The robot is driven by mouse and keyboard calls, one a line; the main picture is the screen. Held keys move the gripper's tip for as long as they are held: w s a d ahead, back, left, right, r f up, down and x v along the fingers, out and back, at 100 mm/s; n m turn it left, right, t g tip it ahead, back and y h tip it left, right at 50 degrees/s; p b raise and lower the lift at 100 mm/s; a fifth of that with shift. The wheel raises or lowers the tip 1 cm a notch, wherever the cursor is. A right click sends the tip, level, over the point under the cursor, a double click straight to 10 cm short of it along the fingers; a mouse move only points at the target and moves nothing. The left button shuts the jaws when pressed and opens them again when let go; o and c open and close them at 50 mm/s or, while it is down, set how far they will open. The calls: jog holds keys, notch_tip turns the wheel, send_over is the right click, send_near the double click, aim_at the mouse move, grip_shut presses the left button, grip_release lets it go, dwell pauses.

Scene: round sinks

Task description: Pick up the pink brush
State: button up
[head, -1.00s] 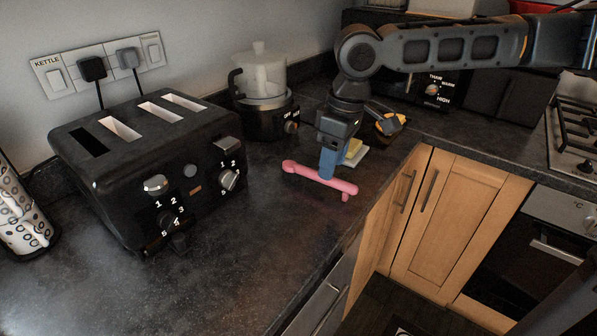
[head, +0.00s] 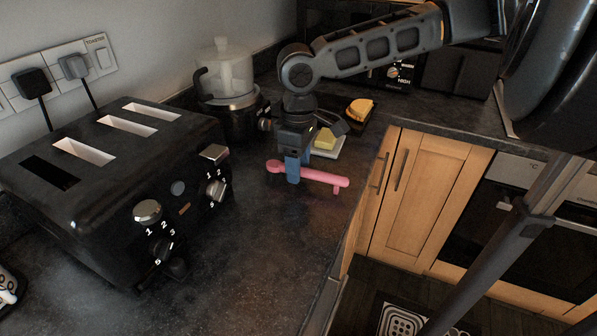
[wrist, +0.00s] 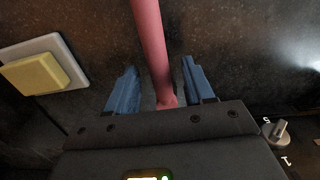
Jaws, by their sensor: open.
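The pink brush (head: 318,176) lies on the dark worktop, with its long handle running left to right in the head view. My gripper (head: 293,170) points down at the left part of the brush, and its blue fingers partly cover it. In the wrist view the brush (wrist: 152,45) runs up from between the two blue fingers of my gripper (wrist: 158,85). The gripper is open, with a finger on either side of the handle and a gap on both sides. The brush end nearest the palm is partly hidden by the gripper body.
A black toaster (head: 120,180) stands to the left. A food processor (head: 228,85) stands behind. A white dish (head: 338,152) with a yellow block (head: 325,139) lies just behind the brush. The worktop edge is close to the brush's right end, above wooden cupboards (head: 432,190).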

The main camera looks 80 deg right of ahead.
jog(key=shift+f, duration=1.3)
jog(key=shift+c, duration=0.3)
grip_shut()
